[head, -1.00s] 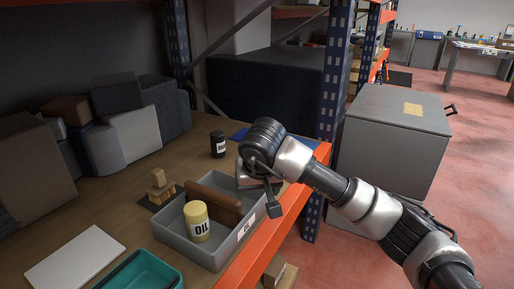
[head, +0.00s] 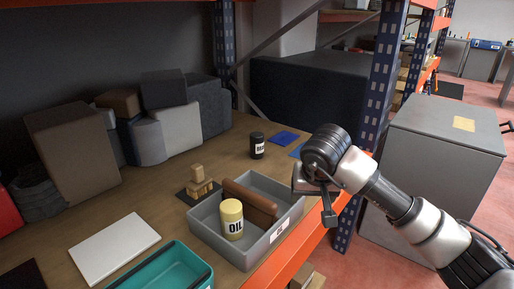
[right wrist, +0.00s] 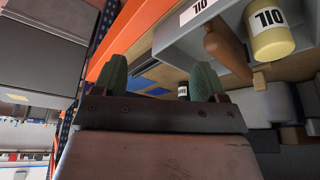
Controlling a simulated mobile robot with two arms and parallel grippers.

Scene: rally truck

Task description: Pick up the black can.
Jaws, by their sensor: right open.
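The black can (head: 257,146), with a white label, stands upright on the brown shelf board (head: 225,160), behind the grey bin. My right gripper (head: 318,200) is in front and to the right of the can, above the bin's right end and the orange shelf edge, apart from the can. In the right wrist view my right gripper (right wrist: 161,80) has its two green fingers spread with nothing held. The can (right wrist: 183,90) shows there small, beyond the fingers and partly hidden by the right-hand finger. My left gripper is not in view.
The grey bin (head: 240,258) holds a yellow oil can (head: 231,220) and a brown object (head: 250,200). Wooden blocks (head: 199,183) stand left of it. A blue item (head: 284,139) lies right of the black can. A blue rack post (head: 383,90) rises behind my right arm.

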